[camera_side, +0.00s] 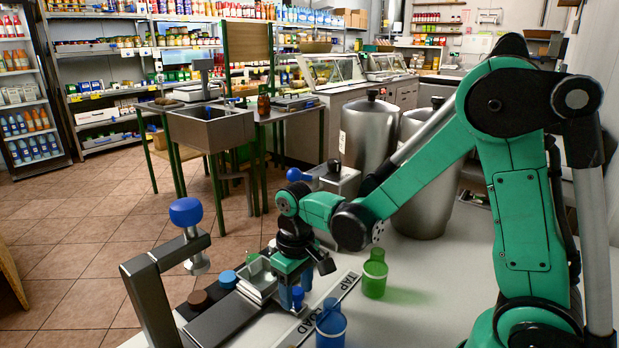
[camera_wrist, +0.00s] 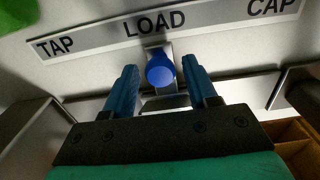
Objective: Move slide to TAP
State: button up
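The slide has a silver tray-like carriage (camera_side: 256,284) on a metal rail. Its blue knob (camera_wrist: 160,71) sticks out in front, and the wrist view shows it lined up with the word LOAD. The label strip (camera_wrist: 90,39) reads TAP, LOAD, CAP in that view, with TAP on the left. My gripper (camera_wrist: 161,75) is open, with one blue finger on each side of the knob and a visible gap to each. In the side view my gripper (camera_side: 293,290) is low over the rail, partly hiding the carriage and knob.
A metal post with a blue ball lever (camera_side: 186,212) rises left of the rail. Brown (camera_side: 200,300) and blue (camera_side: 228,279) round pieces lie behind it. Large steel canisters (camera_side: 367,135) stand behind.

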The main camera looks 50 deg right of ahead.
jog(key=c, duration=0.6)
jog(key=shift+d, duration=5.75)
jog(key=o, duration=0.9)
jog(key=shift+o, duration=0.2)
notch_tip(320, 180, up, 7)
